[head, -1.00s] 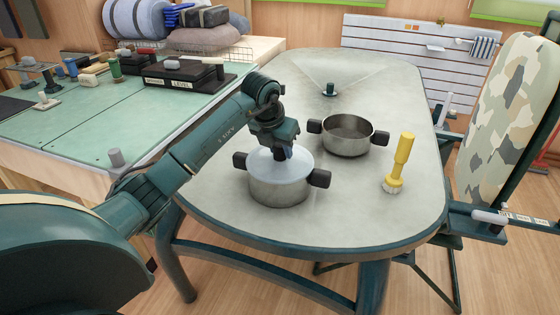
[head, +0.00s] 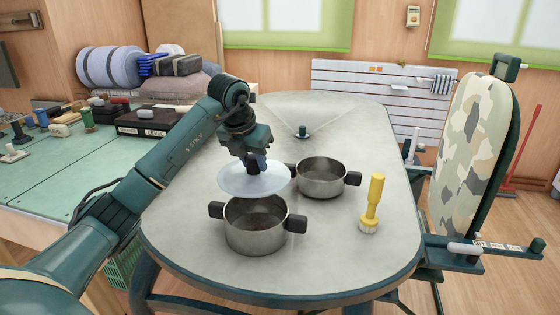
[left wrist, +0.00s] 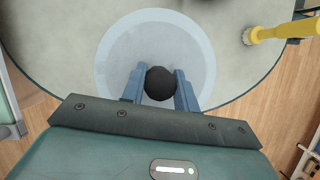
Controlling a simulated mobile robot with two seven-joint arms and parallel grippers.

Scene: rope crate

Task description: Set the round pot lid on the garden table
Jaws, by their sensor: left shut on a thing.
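The round pot lid (head: 254,182) is a pale, see-through disc. It is held in the air above the back of the near steel pot, level with the rim or higher. My left gripper (head: 254,163) is shut on its dark knob; the left wrist view shows the black ball knob (left wrist: 160,83) between the two blue fingers. The near pot (head: 256,238) is open on top, with two black handles, and stands on the grey garden table (head: 200,255). My right gripper is not in view.
A second open pot (head: 322,180) stands behind and right of the near one. A yellow-handled brush (head: 374,203) stands upright on the right. A small dark fitting (head: 302,133) is at the table's middle back.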

